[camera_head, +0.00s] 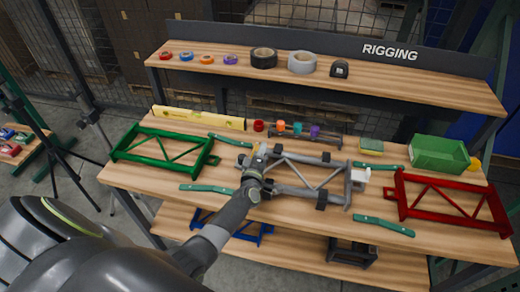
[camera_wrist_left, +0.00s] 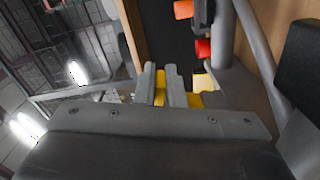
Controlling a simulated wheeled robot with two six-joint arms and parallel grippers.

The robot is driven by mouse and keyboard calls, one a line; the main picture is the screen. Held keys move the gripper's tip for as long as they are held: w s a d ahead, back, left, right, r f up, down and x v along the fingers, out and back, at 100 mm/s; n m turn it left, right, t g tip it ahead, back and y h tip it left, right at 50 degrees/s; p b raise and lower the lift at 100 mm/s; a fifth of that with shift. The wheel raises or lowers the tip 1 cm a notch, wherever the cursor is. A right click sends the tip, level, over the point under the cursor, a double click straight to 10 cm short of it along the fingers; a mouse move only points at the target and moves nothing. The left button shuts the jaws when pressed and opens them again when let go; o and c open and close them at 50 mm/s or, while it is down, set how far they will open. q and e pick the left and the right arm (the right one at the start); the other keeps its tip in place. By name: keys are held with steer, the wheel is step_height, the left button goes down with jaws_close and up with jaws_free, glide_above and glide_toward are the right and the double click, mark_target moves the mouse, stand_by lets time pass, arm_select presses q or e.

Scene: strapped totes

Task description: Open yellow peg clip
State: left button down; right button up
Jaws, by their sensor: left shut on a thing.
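My left gripper (camera_head: 258,160) is at the left end of the grey frame (camera_head: 310,177) in the middle of the bench. In the left wrist view its two fingers (camera_wrist_left: 163,88) are shut on the yellow peg clip (camera_wrist_left: 160,84). More yellow shows just right of the fingers (camera_wrist_left: 203,82); whether it belongs to the same clip is unclear. In the head view the gripper hides most of the clip. My right gripper is not in view.
A green frame (camera_head: 150,150) lies left and a red frame (camera_head: 430,200) right. Teal-handled tools (camera_head: 385,226) lie around the grey frame. Small coloured items (camera_head: 281,126) and a yellow level (camera_head: 195,117) stand behind. A green bin (camera_head: 438,155) is at back right.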

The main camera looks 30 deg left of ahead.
arm_select(q)
steer(key=shift+f, duration=0.1)
stand_by(0.4)
steer(key=c, duration=1.5)
jaws_free()
steer(key=shift+s+d, duration=0.1)
steer(key=v, duration=0.7)
steer(key=shift+s, duration=0.4)
steer(key=b+v, duration=0.3)
steer(key=v, duration=0.6)
steer(key=shift+s, duration=0.25)
steer(key=shift+d, duration=0.1)
